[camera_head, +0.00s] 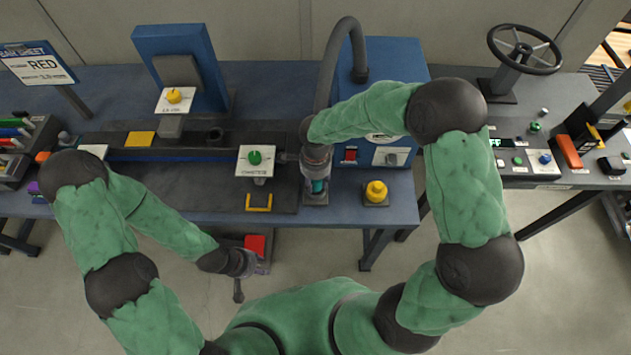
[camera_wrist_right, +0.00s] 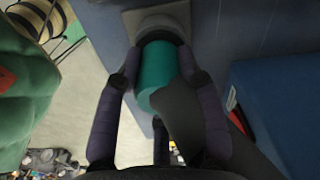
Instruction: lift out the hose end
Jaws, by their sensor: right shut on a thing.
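The teal hose end (camera_wrist_right: 158,72) is between the fingers of my right gripper (camera_wrist_right: 160,95) in the right wrist view. Its far end meets a dark round socket (camera_wrist_right: 160,27) on a grey block; I cannot tell how deep it sits. In the head view the teal part (camera_head: 319,187) shows just below my right gripper (camera_head: 317,172), over a small grey stand (camera_head: 316,199). A grey hose (camera_head: 330,62) arches from the blue machine and drops behind my right wrist. My left gripper (camera_head: 238,287) hangs in front of the bench, apart from these things; its finger gap is unclear.
The blue machine (camera_head: 400,62) stands right of the hose. A yellow knob (camera_head: 376,191) sits right of the stand. A green button on a white plate (camera_head: 255,158) and a yellow handle (camera_head: 259,203) are to the left.

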